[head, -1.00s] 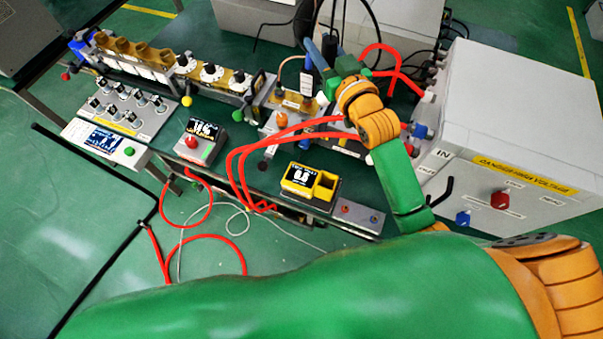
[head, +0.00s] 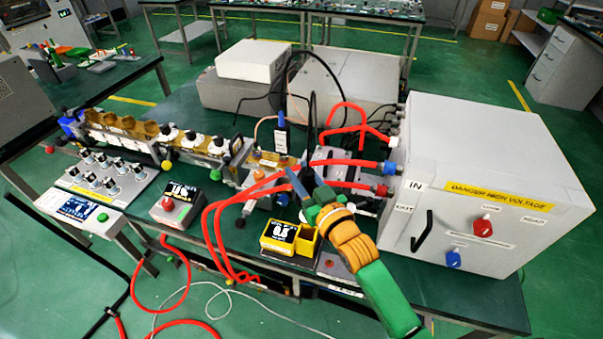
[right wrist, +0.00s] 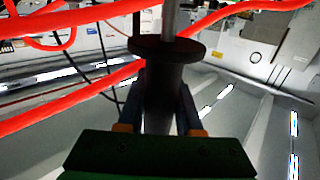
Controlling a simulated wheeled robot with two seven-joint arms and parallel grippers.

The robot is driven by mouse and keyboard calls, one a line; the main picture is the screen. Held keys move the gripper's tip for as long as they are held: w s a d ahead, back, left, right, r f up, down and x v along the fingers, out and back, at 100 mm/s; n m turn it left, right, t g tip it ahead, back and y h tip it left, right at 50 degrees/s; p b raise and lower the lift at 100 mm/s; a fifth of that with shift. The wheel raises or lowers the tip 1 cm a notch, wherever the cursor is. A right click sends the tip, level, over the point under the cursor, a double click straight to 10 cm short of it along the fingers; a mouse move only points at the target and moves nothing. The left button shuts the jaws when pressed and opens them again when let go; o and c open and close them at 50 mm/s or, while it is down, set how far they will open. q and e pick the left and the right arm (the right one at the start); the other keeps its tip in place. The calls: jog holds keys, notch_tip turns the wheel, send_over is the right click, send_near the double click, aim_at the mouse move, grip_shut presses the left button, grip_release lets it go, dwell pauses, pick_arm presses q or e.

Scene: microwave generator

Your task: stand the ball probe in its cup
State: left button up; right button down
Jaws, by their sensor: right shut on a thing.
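My right gripper (head: 304,181) is over the bench in the head view, its blue fingers pointing up and to the left. In the right wrist view the fingers (right wrist: 165,100) are shut on the dark handle of the ball probe (right wrist: 165,55). A wide dark flange tops the handle, and a grey rod runs on out of the picture; no ball shows. In the head view I cannot make out the probe clearly. A yellow open-topped cup (head: 307,240) stands beside a yellow meter on the bench's near edge, below and apart from the gripper. My left gripper is not in view.
Red cables (head: 213,225) loop close left of my right gripper and hang over the bench edge. A large grey high-voltage cabinet (head: 480,205) stands to the right. The yellow meter (head: 279,236) and a red-button box (head: 178,202) line the front.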

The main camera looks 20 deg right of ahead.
jog(key=f+b, duration=0.1)
jog(key=s+f+b, duration=0.1)
jog(key=f+b, duration=0.1)
jog(key=shift+s+f+b, duration=0.25)
jog(key=shift+b, duration=0.1)
jog(key=f+b, duration=0.2)
jog(key=f, duration=0.1)
jog(key=f+b, duration=0.3)
jog(key=shift+w+f, duration=0.2)
jog(key=shift+f, duration=0.15)
jog(key=shift+f+b, duration=0.35)
jog(key=shift+f, duration=0.2)
jog(key=shift+r, duration=0.1)
jog(key=c, duration=0.5)
grip_release()
